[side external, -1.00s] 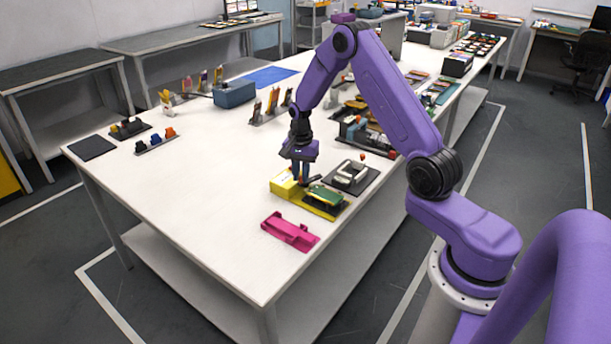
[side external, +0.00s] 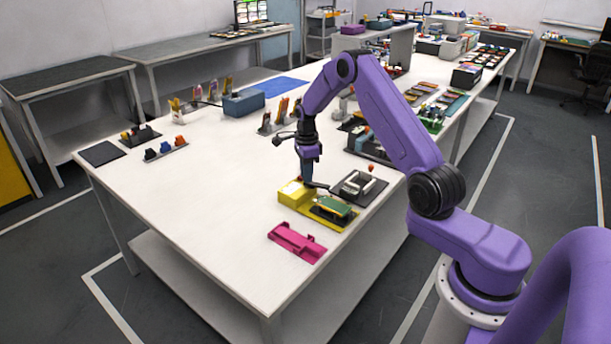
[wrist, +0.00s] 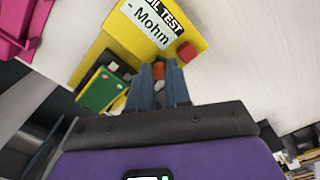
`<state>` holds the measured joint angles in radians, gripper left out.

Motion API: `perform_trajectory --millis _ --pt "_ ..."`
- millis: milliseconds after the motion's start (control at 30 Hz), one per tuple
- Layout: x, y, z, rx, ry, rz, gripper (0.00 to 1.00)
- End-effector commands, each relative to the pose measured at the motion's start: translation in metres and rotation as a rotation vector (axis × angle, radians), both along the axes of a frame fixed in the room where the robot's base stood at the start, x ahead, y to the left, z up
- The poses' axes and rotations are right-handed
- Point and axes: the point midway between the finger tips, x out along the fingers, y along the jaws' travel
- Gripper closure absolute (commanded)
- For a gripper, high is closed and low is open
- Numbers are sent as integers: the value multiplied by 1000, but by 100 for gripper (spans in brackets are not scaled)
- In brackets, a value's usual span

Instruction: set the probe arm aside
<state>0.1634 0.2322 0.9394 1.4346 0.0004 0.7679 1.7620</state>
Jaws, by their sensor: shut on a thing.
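A yellow tester (side external: 296,194) labelled "Mohm" stands near the table's front edge; its label and a red button (wrist: 187,52) show in the wrist view (wrist: 146,32). A green board (side external: 333,206) lies on its yellow base, also visible in the wrist view (wrist: 101,90). My gripper (side external: 308,183) is just above and beside the tester, pointing down. Its blue-grey fingers (wrist: 159,76) are shut on a small dark piece, apparently the probe arm (side external: 320,186), which stretches right above the board. An orange bit (wrist: 171,68) shows at the fingertips. The fingers hide most of the grip.
A pink tray (side external: 297,243) lies in front of the tester. A dark fixture with a pale part (side external: 358,185) stands close behind on the right. The table (side external: 210,200) is bare to the left of the tester.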

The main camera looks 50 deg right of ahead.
Motion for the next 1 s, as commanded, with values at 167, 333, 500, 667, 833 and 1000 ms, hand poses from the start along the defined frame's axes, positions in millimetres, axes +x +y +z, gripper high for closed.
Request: perform_trajectory --millis 167,333,500,667,833,1000 --pt "3 -11 1 -4 -4 -134 100" --pt "3 -17 1 -3 -2 -229 100" --pt "4 -21 1 -3 -3 -288 100" --pt "4 -23 1 -2 -3 -316 100" --pt "4 -24 1 -2 -3 -327 100" --pt "3 -24 1 -2 -3 -327 100"
